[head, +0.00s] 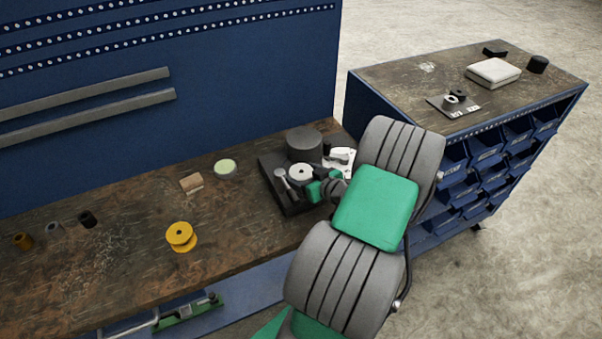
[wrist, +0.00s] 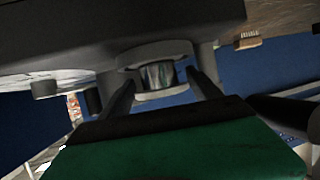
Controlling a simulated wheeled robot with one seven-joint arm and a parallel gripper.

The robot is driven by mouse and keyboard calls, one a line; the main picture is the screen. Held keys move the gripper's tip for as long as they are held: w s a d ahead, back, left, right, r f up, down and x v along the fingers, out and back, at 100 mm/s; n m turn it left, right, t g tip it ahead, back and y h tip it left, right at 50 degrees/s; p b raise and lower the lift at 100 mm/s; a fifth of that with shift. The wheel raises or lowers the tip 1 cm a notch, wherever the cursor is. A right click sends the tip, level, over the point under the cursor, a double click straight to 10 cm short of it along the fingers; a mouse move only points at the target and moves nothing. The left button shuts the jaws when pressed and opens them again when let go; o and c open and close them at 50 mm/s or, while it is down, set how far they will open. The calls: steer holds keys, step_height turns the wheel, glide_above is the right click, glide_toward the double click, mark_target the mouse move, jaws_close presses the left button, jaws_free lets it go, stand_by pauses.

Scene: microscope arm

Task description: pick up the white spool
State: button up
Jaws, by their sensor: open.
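The white spool (head: 301,172) stands on a dark tray (head: 296,208) at the right end of the workbench. In the wrist view the white spool (wrist: 150,94) shows pale flanges and a shiny hub. My gripper (head: 318,189) is beside it, on its right in the head view. In the wrist view the two dark fingers of my gripper (wrist: 162,80) are apart, one on each side of the spool's hub. I cannot tell whether either finger touches it. My gripper partly hides the tray in the head view.
A black cylinder (head: 304,146) stands behind the spool and a white object (head: 341,158) is close to my wrist. A small pale-topped part (head: 281,174) is just left of the spool. A yellow spool (head: 181,236), a round tin (head: 225,168) and a wooden block (head: 191,183) lie further left.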

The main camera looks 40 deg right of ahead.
steer(key=shift+w+f, duration=0.1)
steer(key=shift+w, duration=0.2)
steer(key=c, duration=1.2)
